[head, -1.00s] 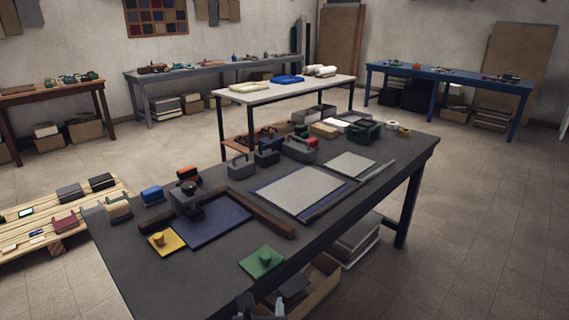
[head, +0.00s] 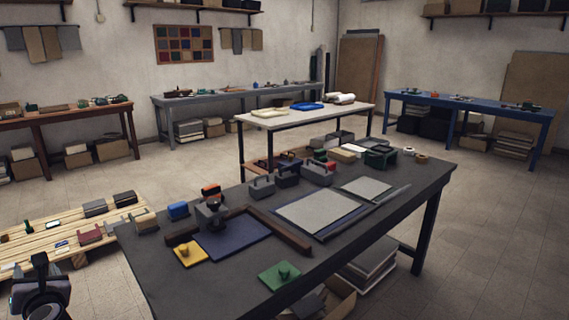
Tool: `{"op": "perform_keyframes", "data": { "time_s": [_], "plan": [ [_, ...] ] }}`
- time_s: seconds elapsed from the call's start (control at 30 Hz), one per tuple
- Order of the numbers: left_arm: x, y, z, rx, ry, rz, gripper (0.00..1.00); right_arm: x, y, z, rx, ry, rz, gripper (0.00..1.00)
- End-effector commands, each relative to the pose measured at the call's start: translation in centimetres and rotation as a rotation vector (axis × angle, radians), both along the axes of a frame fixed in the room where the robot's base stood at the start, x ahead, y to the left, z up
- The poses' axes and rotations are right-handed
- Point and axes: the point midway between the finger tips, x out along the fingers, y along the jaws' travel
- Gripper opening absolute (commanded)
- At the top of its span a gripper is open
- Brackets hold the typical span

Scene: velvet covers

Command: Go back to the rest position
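My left gripper (head: 40,282) shows as a dark, partly cut-off shape at the lower left edge of the head view, in front of the pallet. Its fingers are too dark and small to tell whether they are open or shut. I see nothing clearly held in it. My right gripper is not in view. The dark work table (head: 385,222) stands ahead of me, apart from the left gripper.
A wooden pallet (head: 32,241) with small items lies at the left. A white table (head: 290,117) stands behind the dark one. A grey bench (head: 225,95), a brown bench (head: 60,117) and a blue bench (head: 470,100) line the walls. The floor at the right is clear.

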Motion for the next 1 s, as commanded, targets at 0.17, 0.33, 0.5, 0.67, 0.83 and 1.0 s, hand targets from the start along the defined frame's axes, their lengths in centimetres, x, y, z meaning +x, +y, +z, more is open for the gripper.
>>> {"op": "perform_keyframes", "data": {
  "time_s": [0.17,0.33,0.5,0.67,0.83,1.0],
  "plan": [
    [-3.6,10.6,9.0,0.139,-0.083,0.181,0.57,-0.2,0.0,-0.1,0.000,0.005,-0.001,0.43],
    [-3.2,12.0,10.1,-0.045,-0.308,0.132,0.57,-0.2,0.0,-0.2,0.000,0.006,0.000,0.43],
    [-1.0,10.6,8.7,-0.397,-0.600,0.026,0.57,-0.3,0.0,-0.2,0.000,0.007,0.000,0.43],
    [0.9,8.8,7.7,-0.759,-0.855,-0.041,0.57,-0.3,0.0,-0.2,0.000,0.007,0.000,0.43],
    [2.6,6.7,7.0,-1.171,-1.105,-0.075,0.57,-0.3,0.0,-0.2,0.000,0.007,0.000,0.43],
    [4.0,4.4,6.9,-1.608,-1.330,-0.065,0.57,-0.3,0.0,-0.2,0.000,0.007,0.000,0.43]
  ]
}}
